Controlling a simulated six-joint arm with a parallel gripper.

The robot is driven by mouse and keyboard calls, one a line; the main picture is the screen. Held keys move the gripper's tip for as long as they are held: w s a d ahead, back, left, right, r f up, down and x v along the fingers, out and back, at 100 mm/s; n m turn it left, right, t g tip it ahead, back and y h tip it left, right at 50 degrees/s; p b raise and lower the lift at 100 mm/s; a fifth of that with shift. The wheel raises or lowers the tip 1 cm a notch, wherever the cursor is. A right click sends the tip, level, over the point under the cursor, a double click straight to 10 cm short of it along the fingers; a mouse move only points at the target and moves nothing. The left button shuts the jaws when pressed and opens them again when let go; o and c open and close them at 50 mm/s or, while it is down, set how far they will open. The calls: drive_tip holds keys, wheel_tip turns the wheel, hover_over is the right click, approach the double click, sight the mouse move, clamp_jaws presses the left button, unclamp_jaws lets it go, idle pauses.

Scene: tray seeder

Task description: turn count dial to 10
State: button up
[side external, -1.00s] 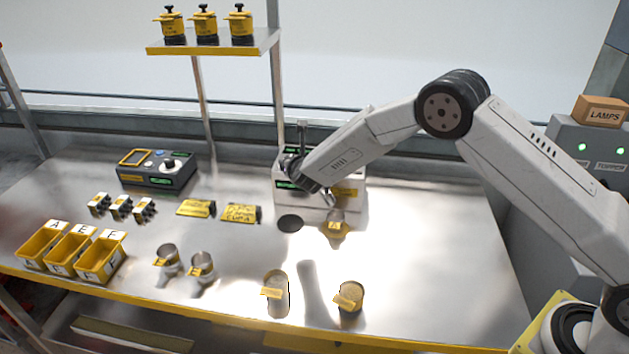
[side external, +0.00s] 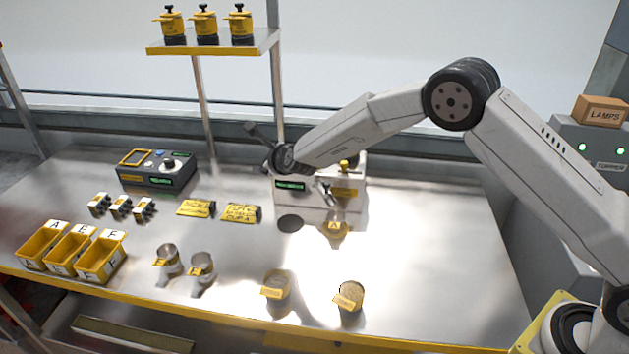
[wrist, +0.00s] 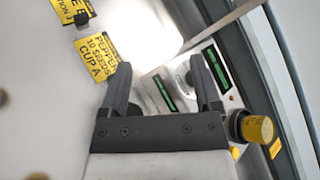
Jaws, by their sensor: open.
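The seeder (side external: 305,207) is a pale box with green displays at the back middle of the bench. In the wrist view its panel (wrist: 150,92) shows two green displays and a grey round knob, likely the count dial (wrist: 189,76), between them. The dial's setting is too small to read. My gripper (wrist: 165,72) is open and empty, with the dial showing between its fingers, nearer the right one. I cannot tell its distance from the dial. In the side view my wrist is at the seeder's upper left, and the fingers and dial are not clearly seen.
A yellow card (wrist: 100,57) reads pepper, 10 seeds, cup A. A yellow-capped part (wrist: 258,129) stands by the panel. A grey control box (side external: 158,178) is to the left. Metal cups (side external: 202,265), yellow bins (side external: 100,262) and a cup labelled A (side external: 334,230) stand in front.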

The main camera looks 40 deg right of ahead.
drive_tip(key=s+a+f+n+g+y, duration=0.35)
drive_tip(key=a+f+n, duration=0.25)
drive_tip(key=n, duration=1.1)
drive_tip(key=d+f+n+g+h, duration=0.1)
drive_tip(key=n, duration=0.4)
drive_tip(key=s+f+n+g+h, duration=0.1)
drive_tip(key=f+n+h, duration=0.1)
drive_tip(key=n, duration=0.2)
drive_tip(key=s+d+f+n+g+h, duration=0.1)
drive_tip(key=n, duration=0.4)
drive_tip(key=shift+d+f+n+g, duration=0.25)
drive_tip(key=shift+d+n, duration=0.05)
drive_tip(key=shift+d, duration=0.05)
drive_tip(key=w+d+r+n+t+h, duration=0.25)
drive_tip(key=r+n+h, duration=0.35)
drive_tip(key=n, duration=0.6)
drive_tip(key=w+d+r+n+t+h, duration=0.2)
drive_tip(key=d+r+n+t+h, duration=0.3)
drive_tip(key=n, duration=0.7)
wheel_tip(320, 180, down, 7)
drive_tip(key=h, duration=0.1)
drive_tip(key=shift+a+g, duration=0.35)
drive_tip(key=shift+d, duration=0.1)
